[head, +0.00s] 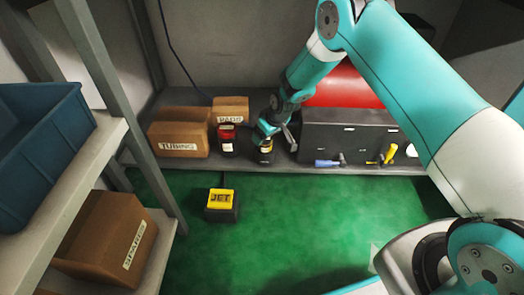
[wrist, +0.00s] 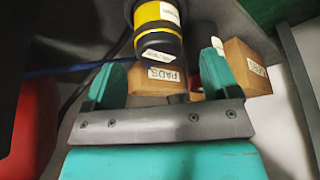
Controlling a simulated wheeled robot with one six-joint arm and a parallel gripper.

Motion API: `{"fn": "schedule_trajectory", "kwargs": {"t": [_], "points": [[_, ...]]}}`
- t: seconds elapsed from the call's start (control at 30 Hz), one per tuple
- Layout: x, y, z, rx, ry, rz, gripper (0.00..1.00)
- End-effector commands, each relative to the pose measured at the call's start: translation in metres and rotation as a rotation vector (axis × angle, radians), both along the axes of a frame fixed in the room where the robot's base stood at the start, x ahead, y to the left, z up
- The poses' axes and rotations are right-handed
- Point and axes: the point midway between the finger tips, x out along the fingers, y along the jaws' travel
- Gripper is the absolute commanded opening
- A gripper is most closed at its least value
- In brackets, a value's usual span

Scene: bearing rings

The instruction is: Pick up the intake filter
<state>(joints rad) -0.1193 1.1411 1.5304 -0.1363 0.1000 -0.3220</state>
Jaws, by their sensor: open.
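A black canister with a yellow band (head: 265,151) stands on the low grey shelf, right below my gripper (head: 271,130). Its small label is too small to read, so I cannot confirm from the lettering that it is the intake filter. In the wrist view the black-and-yellow canister (wrist: 158,28) lies ahead, between the lines of the two teal fingers. My gripper (wrist: 160,72) is open, and its fingers are apart with nothing clamped. A similar black canister with a red band (head: 227,138) stands just to the left in the head view.
Cartons marked TUBING (head: 180,138) and PADS (head: 230,109) stand left of the canisters. A black case (head: 345,135) and red cylinder (head: 345,87) are close on the right. A yellow-topped JET box (head: 221,204) sits on the otherwise clear green floor (head: 300,215).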

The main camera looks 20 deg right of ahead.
Motion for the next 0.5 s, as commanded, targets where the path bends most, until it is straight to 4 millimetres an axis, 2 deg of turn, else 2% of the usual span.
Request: {"fn": "schedule_trajectory", "kwargs": {"t": [0.17,0.4,0.5], "points": [[0.001,-0.002,-0.011,0.000,0.000,-0.004,0.81],[0.004,0.001,-0.045,0.000,-0.001,-0.008,0.81],[0.005,0.002,-0.052,0.001,-0.001,-0.009,0.81]]}}
